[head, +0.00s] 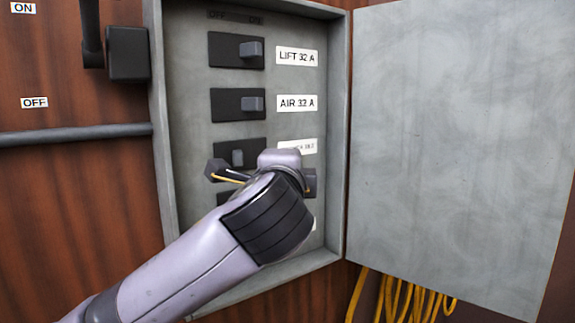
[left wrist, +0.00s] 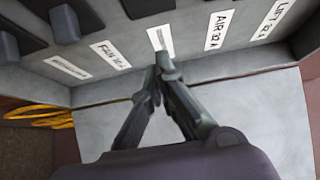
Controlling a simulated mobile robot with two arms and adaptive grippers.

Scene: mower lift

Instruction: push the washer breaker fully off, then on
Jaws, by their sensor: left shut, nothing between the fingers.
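The grey breaker panel (head: 185,120) is open, with OFF marked on the left and ON on the right at its top. The third breaker (head: 238,157), below AIR, has its toggle near the middle, left of the toggles above. Its label (head: 305,146) is partly covered and I cannot read it all. My left gripper (head: 280,160) is in front of the panel, at the right of this breaker, and its fingertips are hidden in the head view. In the left wrist view its fingers (left wrist: 160,64) are shut and empty, beside the third label (left wrist: 160,40). I cannot tell if they touch anything.
LIFT (head: 237,50) and AIR (head: 238,103) breakers have toggles to the right. Lower breakers are mostly hidden by my arm. The open panel door (head: 450,130) stands at the right, with yellow cables (head: 400,298) below. A lever box (head: 128,54) is at upper left.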

